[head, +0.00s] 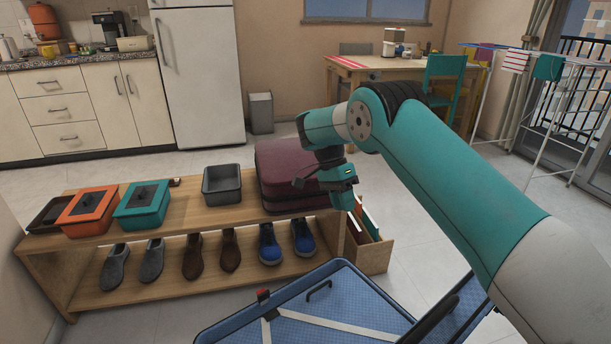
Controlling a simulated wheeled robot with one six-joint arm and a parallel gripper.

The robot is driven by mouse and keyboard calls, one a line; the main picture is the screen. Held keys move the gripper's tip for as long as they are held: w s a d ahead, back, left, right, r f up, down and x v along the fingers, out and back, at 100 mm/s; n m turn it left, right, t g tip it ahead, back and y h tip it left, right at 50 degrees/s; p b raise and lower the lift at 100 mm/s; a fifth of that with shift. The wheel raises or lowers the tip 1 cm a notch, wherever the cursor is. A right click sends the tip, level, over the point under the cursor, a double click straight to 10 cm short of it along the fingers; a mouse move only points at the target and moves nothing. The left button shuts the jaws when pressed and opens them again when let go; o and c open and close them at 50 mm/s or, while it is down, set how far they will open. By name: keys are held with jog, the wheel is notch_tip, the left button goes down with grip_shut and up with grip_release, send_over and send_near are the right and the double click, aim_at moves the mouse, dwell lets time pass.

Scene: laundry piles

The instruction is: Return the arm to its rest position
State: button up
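My teal and grey arm reaches in from the lower right of the head view, with its elbow raised and its wrist bent down. My gripper (343,198) hangs in front of the right end of the maroon suitcase (285,170), near the right end of the wooden bench. The fingers are small and dark, and I cannot tell whether they are open or shut. I see nothing clearly held in them. I cannot tell whether the gripper touches the suitcase.
The wooden bench (190,217) carries an orange box (88,208), a teal box (143,204) and a grey bin (222,183), with shoes below. An open blue suitcase (330,318) lies in front. A wooden crate (368,258) stands at the bench's right end. A drying rack (545,120) stands back right.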

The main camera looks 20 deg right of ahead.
jog(key=shift+r, duration=0.1)
jog(key=s+a+r+n+t, duration=0.45)
jog(key=s+r+n, duration=0.55)
jog(key=r, duration=0.4)
jog(key=s+a+r+n+y, duration=0.1)
jog(key=s+a+n+y, duration=0.2)
jog(key=s, duration=0.5)
jog(key=s+a+r+n+y, duration=0.1)
jog(key=s+a+r+n, duration=0.2)
jog(key=s, duration=0.5)
jog(key=s+a+n+y, duration=0.2)
jog(key=s+a+n, duration=0.25)
jog(key=s, duration=0.25)
notch_tip(320, 180, up, 21)
jog(key=s+n+p, duration=0.1)
jog(key=p, duration=2)
jog(key=shift+s+d+t, duration=0.2)
jog(key=shift+s+t, duration=0.1)
jog(key=shift+t, duration=0.15)
jog(key=shift+f, duration=0.1)
